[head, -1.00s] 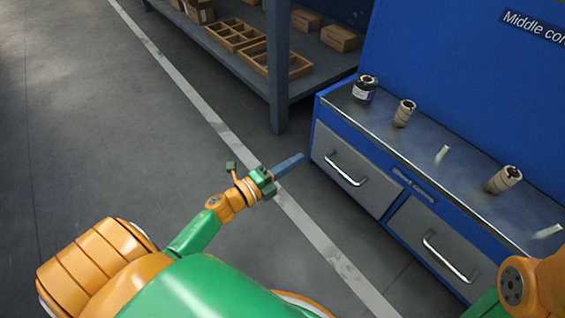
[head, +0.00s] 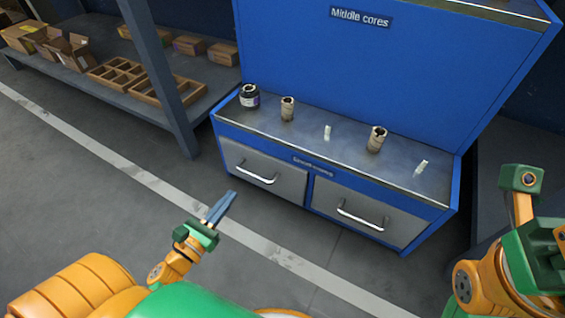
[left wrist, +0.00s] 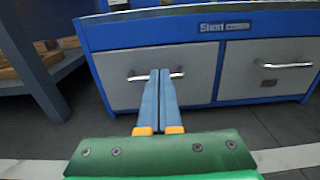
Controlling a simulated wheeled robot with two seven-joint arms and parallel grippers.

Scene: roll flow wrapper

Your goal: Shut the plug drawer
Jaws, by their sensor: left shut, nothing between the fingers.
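The blue cabinet (head: 375,58) has two grey drawers side by side below its steel top. The left drawer (head: 285,182) and the right drawer (head: 335,212) each have a silver bar handle. Both faces look about flush; a small gap cannot be ruled out. Neither shows a readable plug label. My left gripper (head: 228,196) is shut and empty, in front of the left drawer. In the left wrist view its blue-grey fingers (left wrist: 160,72) overlap the left drawer's handle (left wrist: 178,75); contact is unclear. My right gripper's green body shows at the right edge; its fingers cannot be made out.
On the steel top (head: 345,152) stand a dark jar (head: 249,96), two brown cores (head: 376,139) and two small pale pieces. A shelf (head: 160,108) with boxes and wooden trays stands left, its post near the cabinet. The floor in front is clear.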

